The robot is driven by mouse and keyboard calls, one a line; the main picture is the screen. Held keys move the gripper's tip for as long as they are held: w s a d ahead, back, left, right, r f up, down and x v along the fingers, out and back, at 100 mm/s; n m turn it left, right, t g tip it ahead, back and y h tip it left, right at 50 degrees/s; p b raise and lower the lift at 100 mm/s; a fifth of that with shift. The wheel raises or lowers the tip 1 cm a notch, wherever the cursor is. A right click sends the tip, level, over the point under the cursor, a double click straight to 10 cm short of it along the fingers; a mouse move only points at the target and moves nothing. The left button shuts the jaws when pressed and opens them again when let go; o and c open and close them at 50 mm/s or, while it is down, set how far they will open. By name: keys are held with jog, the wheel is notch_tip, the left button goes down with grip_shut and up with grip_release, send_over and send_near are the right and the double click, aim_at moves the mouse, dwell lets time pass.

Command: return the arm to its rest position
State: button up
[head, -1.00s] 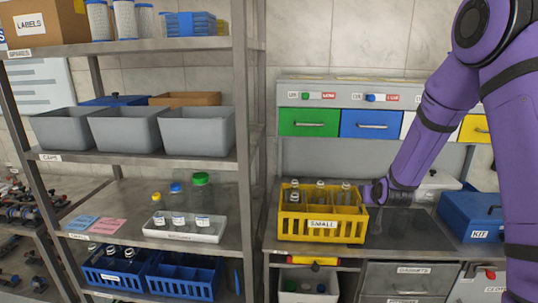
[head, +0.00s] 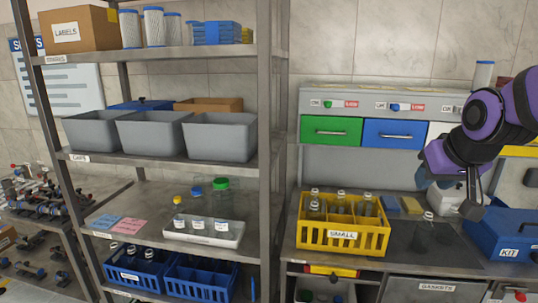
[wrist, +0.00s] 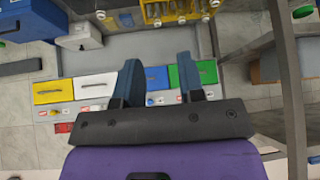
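My arm is folded at the right of the head view, with my gripper (head: 432,175) raised in front of the drawer unit, above the bench. In the wrist view, my gripper (wrist: 159,82) has its two dark blue fingers apart with nothing between them. It is clear of the yellow crate and the bench. Part of the gripper is hidden behind my wrist in the head view.
A yellow crate (head: 343,240) marked SMALL holds several bottles. A clear bottle (head: 427,230) stands right of it on the dark mat. A blue KIT box (head: 503,236) sits at right. A shelf rack (head: 273,130) stands left.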

jog(key=s+a+r+g, duration=0.1)
jog(key=s+r+g, duration=0.1)
jog(key=s, duration=1.5)
jog(key=shift+a+r+n, duration=0.2)
jog(key=shift+r+n, duration=0.1)
jog(key=shift+r, duration=0.05)
